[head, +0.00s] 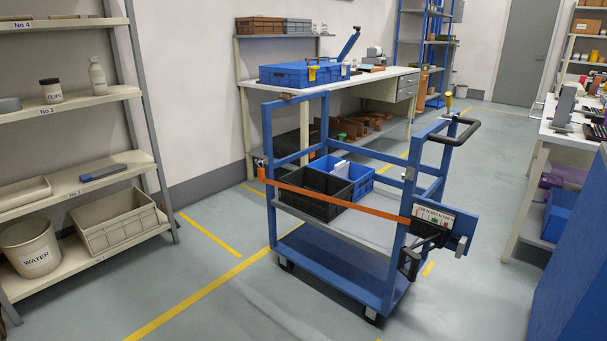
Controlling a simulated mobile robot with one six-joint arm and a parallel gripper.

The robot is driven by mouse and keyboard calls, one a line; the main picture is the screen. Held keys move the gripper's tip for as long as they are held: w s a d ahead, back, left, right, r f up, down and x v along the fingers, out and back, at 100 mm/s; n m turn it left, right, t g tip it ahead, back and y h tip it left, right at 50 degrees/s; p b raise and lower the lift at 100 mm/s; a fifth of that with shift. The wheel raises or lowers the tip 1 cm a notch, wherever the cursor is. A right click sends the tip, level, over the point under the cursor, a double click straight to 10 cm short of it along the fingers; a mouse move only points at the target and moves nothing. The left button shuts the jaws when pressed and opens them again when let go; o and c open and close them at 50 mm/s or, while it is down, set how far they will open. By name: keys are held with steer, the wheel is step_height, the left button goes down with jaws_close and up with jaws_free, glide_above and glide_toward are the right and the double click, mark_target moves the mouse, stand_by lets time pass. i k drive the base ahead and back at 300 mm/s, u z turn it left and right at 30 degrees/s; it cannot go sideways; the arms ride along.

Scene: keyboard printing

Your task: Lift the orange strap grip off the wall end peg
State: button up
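An orange strap (340,200) runs across the near long side of a blue trolley (330,262). Its left end, on the wall side, has a small orange grip (261,174) at the trolley's left upright. The peg under this grip is too small to make out. The strap's right end reaches the right upright, beside a panel with a white label (433,216). The strap looks straight and taut. My gripper is not in view.
The trolley carries a black crate (308,207) and a blue crate (362,187). Shelves (85,180) stand at the left, a workbench (385,78) behind, and a bench (575,131) at the right. Open floor (235,310) lies left and in front of the trolley.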

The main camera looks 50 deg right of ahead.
mark_target(261, 169)
steer(key=u, duration=0.2)
steer(key=k, duration=0.15)
steer(key=z, duration=0.6)
steer(key=i, duration=1.25)
steer(key=u, duration=0.7)
steer(key=i, duration=0.55)
steer(key=u, duration=0.1)
steer(key=k, duration=0.9)
steer(key=u, duration=0.05)
